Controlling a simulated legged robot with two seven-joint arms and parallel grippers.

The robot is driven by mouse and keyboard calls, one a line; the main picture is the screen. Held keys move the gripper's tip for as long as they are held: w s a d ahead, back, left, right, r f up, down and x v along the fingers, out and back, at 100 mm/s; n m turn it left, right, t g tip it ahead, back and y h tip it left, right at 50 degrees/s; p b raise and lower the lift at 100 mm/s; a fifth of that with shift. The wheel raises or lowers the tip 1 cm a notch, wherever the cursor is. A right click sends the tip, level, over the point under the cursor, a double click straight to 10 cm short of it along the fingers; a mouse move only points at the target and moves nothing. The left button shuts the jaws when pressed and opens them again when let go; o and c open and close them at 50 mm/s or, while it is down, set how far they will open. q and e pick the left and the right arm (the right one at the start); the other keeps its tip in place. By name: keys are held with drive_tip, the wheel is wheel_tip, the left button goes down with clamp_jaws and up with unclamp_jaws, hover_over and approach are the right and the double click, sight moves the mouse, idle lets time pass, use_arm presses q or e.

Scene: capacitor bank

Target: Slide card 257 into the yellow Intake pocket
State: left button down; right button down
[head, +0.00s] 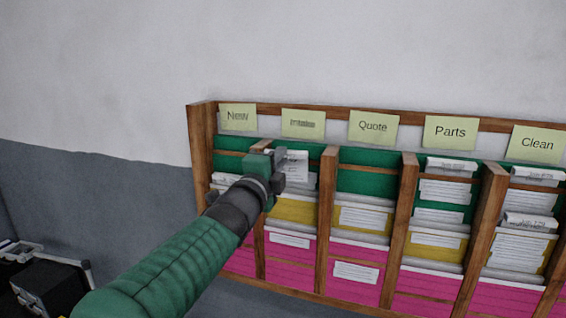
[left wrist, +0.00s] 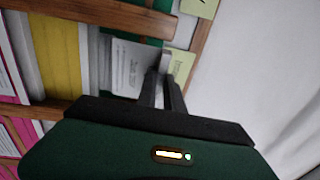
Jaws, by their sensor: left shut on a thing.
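My left gripper (head: 279,164) is in front of the second column of the wooden rack, under a label (head: 303,123) too blurred to read surely. It is shut on a white card (head: 298,166) with printed lines, whose number I cannot read. The card is in front of the column's green upper part, above the yellow pocket (head: 292,211). In the left wrist view the fingers (left wrist: 162,88) are close together at the card (left wrist: 130,72), and a yellow pocket (left wrist: 58,50) shows to the left. Whether the card touches any pocket is unclear. My right gripper is out of view.
The wooden rack (head: 199,150) has upright dividers and columns labelled New, Quote (head: 373,127), Parts and Clean. Each has green, yellow and magenta pockets, several holding white cards. Magenta pockets (head: 287,262) lie below. A black case (head: 50,288) stands at lower left.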

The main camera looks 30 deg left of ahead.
use_arm(q)
drive_tip(key=r+b+v, duration=0.1)
drive_tip(key=v, duration=0.6)
drive_tip(key=shift+s, duration=0.35)
drive_tip(key=shift+w+f, duration=0.1)
drive_tip(key=shift+f, duration=0.05)
